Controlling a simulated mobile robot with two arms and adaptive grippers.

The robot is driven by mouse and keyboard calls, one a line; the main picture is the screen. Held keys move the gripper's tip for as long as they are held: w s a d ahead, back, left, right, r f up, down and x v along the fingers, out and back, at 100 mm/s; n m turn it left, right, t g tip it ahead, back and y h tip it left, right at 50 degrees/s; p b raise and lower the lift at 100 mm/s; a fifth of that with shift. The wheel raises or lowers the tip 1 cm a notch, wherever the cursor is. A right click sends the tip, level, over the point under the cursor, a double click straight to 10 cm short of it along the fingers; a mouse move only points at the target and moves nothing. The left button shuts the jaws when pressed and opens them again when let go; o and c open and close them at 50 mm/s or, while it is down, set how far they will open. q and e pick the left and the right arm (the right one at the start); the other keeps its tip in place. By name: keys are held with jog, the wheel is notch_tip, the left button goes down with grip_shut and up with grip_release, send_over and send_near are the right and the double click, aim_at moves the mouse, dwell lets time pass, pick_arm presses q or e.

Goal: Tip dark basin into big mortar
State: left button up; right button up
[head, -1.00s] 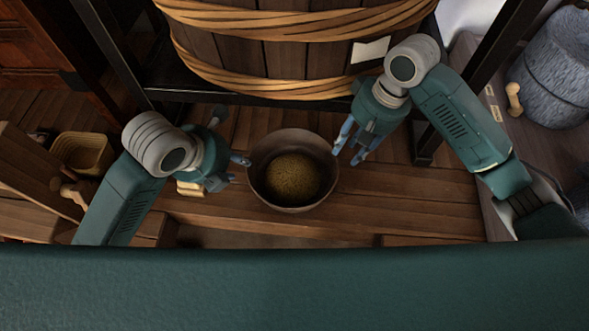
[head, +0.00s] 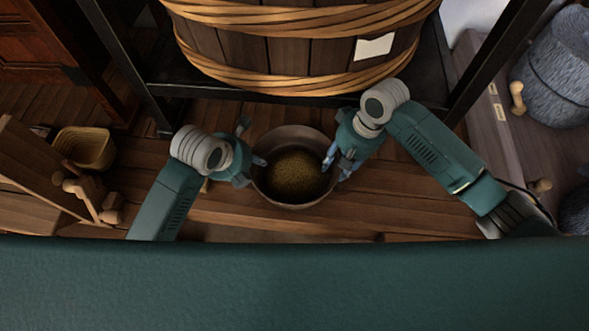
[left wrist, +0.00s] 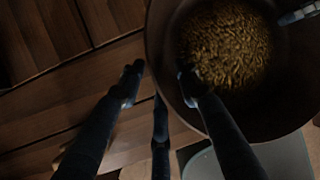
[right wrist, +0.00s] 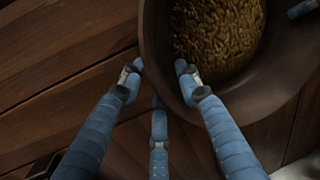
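The dark basin (head: 292,137) sits on the wooden floor in the middle of the head view, with golden-brown grain (head: 297,176) in it. My left gripper (head: 254,145) is at the basin's left side, and my right gripper (head: 333,164) is at its right side. In the left wrist view the fingers are spread, one over the inside of the basin (left wrist: 270,112) and the others outside its rim. The right wrist view shows the same spread across the rim of the basin (right wrist: 285,82). Contact is unclear. A rough grey stone vessel (head: 556,68), perhaps the big mortar, stands at the far right.
A large hooped wooden tub (head: 290,52) in a black frame (head: 190,91) stands close behind the basin. A wicker basket (head: 85,148) and wooden pieces (head: 92,196) are at the left. Wooden pegs (head: 517,97) are near the stone vessel.

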pick_arm(q)
grip_shut()
pick_arm(e)
grip_shut()
pick_arm(q)
jog(key=shift+r, duration=0.1)
pick_arm(e)
jog(key=shift+r, duration=0.1)
